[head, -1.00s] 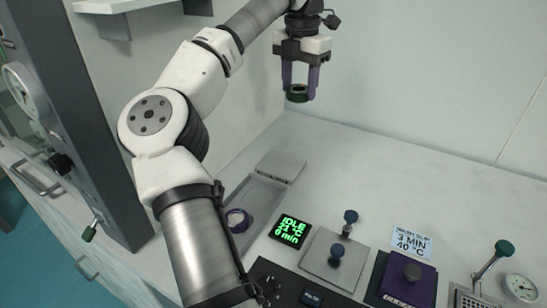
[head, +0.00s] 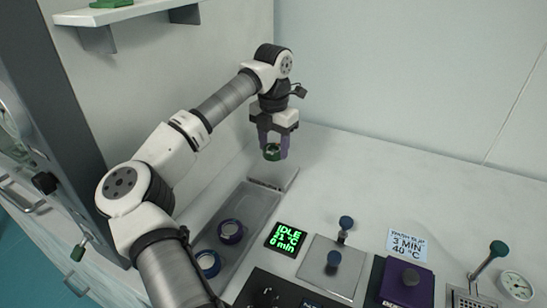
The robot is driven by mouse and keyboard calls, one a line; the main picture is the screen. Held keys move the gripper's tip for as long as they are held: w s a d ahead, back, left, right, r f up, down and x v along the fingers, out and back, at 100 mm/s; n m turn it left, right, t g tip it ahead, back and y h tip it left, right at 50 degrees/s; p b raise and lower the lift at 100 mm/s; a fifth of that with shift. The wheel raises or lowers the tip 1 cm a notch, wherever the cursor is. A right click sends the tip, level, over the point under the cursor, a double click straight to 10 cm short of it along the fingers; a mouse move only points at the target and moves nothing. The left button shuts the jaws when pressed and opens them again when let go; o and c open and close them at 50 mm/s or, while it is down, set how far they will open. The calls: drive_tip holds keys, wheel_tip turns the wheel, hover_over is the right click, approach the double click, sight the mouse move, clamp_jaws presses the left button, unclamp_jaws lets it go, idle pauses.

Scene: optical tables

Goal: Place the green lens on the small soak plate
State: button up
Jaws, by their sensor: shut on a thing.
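My gripper (head: 273,148) is shut on the green lens (head: 271,153), a small dark-green ring with a pale centre, held between purple fingers. The lens hangs in the air, in the picture just above the far end of the grey tray (head: 262,197). I cannot tell which is the small soak plate. A black display (head: 286,238) left of the grey plate reads IDLE, 21 °C, 0 min.
A purple-rimmed lens (head: 230,231) and a blue-rimmed lens (head: 208,263) lie in the tray. A sign (head: 407,245) reads 3 MIN 40 °C. A green-knobbed lever (head: 488,260) and a round dial (head: 516,285) stand at right.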

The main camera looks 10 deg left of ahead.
sight(273, 170)
drive_tip(key=shift+f, duration=2.5)
drive_tip(key=o, duration=1)
wheel_tip(273, 170, up, 12)
drive_tip(key=shift+r+b, duration=0.15)
drive_tip(key=shift+b, duration=0.25)
